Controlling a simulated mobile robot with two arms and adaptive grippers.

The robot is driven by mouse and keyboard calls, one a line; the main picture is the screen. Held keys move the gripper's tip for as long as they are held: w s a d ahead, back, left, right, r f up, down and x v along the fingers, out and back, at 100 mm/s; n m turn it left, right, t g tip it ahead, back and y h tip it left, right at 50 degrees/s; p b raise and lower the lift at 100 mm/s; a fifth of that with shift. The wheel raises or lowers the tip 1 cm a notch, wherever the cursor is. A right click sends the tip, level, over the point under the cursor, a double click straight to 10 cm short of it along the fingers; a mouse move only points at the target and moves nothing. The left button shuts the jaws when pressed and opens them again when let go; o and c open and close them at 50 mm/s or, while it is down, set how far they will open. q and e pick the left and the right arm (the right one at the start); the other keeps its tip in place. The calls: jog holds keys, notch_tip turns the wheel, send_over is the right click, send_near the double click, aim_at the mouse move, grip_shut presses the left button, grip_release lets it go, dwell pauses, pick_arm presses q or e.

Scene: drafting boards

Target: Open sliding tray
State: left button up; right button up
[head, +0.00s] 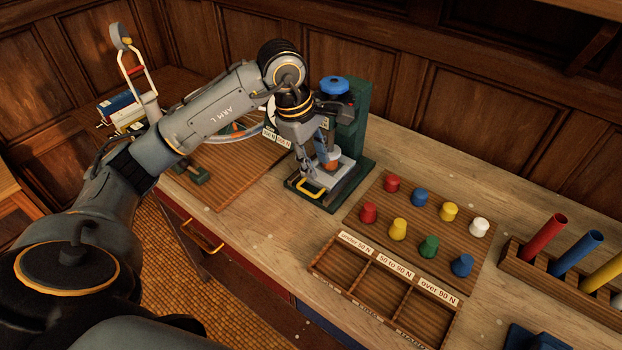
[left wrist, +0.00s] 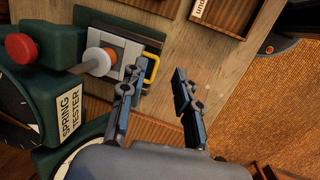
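The green spring tester (head: 350,140) stands on the bench. In its base is a silver sliding tray (head: 338,178) with a yellow loop handle (head: 311,189) at the front. In the left wrist view the tray (left wrist: 132,55) sits within the green base, with its yellow handle (left wrist: 153,70) toward my fingers. My left gripper (head: 315,165) is above the tray front. In the left wrist view the gripper (left wrist: 153,82) has its fingers spread and empty. The handle shows near the left finger's tip; I cannot tell whether they touch. My right gripper is not in view.
Right of the tester is a board (head: 420,205) with several coloured pegs, and a three-part labelled wooden tray (head: 347,288). A rack (head: 550,265) of coloured tubes is at far right. Bare bench lies in front of the tester. A red-fronted drawer with a yellow handle (head: 202,236) is below.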

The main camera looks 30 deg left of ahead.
pick_arm(q)
jog(key=a+r+y, duration=0.1)
jog(key=a+y, duration=0.1)
jog(key=a, duration=0.2)
jog(key=p, duration=0.3)
send_near(307, 191)
jog(key=f, duration=0.2)
jog(key=w+f, duration=0.1)
jog(key=f, duration=0.4)
jog(key=shift+w+f, duration=0.25)
jog(key=shift+f, duration=0.05)
jog(key=shift+c, duration=0.2)
grip_shut()
